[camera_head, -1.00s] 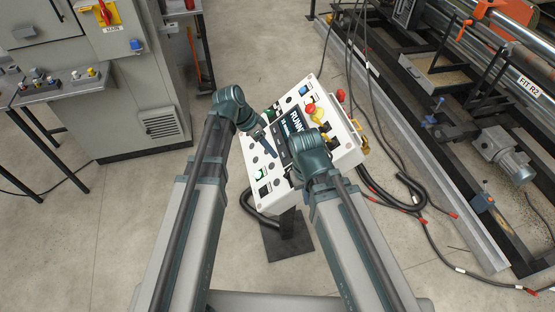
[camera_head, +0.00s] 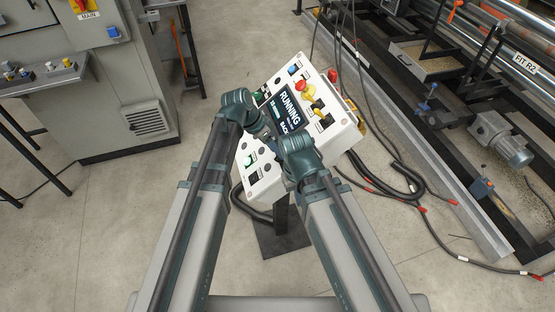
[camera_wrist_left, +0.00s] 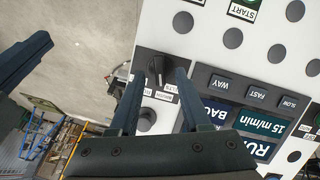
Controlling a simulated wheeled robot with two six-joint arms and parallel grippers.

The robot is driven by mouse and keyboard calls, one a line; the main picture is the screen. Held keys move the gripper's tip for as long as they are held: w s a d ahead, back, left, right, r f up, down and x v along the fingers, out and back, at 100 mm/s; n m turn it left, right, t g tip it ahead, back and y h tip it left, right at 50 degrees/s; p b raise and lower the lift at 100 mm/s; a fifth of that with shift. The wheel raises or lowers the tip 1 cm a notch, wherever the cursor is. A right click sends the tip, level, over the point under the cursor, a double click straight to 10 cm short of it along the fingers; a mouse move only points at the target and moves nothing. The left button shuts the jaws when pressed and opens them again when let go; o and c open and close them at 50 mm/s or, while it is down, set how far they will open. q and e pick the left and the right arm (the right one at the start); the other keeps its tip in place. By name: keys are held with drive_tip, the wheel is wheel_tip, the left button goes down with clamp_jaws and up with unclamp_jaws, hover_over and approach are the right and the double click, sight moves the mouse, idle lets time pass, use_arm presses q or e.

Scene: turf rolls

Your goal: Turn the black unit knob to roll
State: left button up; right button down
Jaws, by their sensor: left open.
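The black unit knob (camera_wrist_left: 155,66) sits on the white control panel (camera_wrist_left: 205,15) in the left wrist view, its pointer bar near upright in the picture. In the head view my left wrist (camera_head: 240,106) covers the knob and most of the gripper. My right wrist (camera_head: 298,156) is over the panel's lower part; its fingers are hidden there.
The panel's display (camera_head: 286,113) reads RUNNING. A grey cabinet (camera_head: 130,75) stands left; cables (camera_head: 400,180) and a motor (camera_head: 500,138) are at right.

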use_arm(q)
drive_tip(key=shift+b+x, duration=0.55)
drive_tip(key=shift+x, duration=0.5)
clamp_jaws()
